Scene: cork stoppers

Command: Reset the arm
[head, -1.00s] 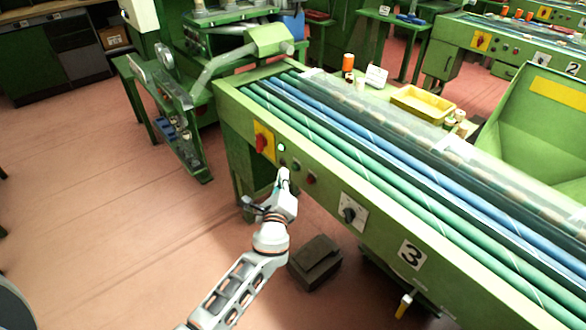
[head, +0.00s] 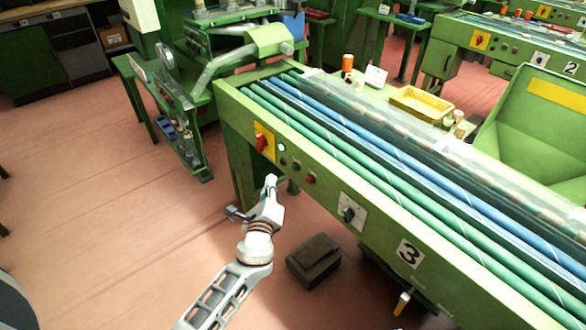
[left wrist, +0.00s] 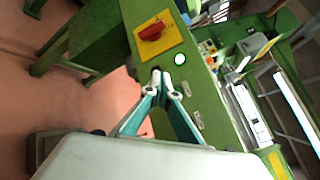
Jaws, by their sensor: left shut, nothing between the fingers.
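My left arm comes in from the bottom of the head view. Its left gripper (head: 271,181) is in front of the green machine's side panel, below the lit round white-green button (head: 282,147) and the red switch on its yellow plate (head: 262,142). In the left wrist view the gripper's fingertips (left wrist: 161,77) are together with nothing between them. That view shows the lit button (left wrist: 180,59) and the red switch (left wrist: 152,31) just beyond the tips, with a gap that is hard to judge. My right gripper is in neither view.
The green machine (head: 335,160), marked 3, carries long green and blue rollers. A dark box (head: 314,261) lies on the floor beside it. A black dial (head: 349,213) sits farther right on the panel. The reddish floor (head: 110,220) to the left is clear.

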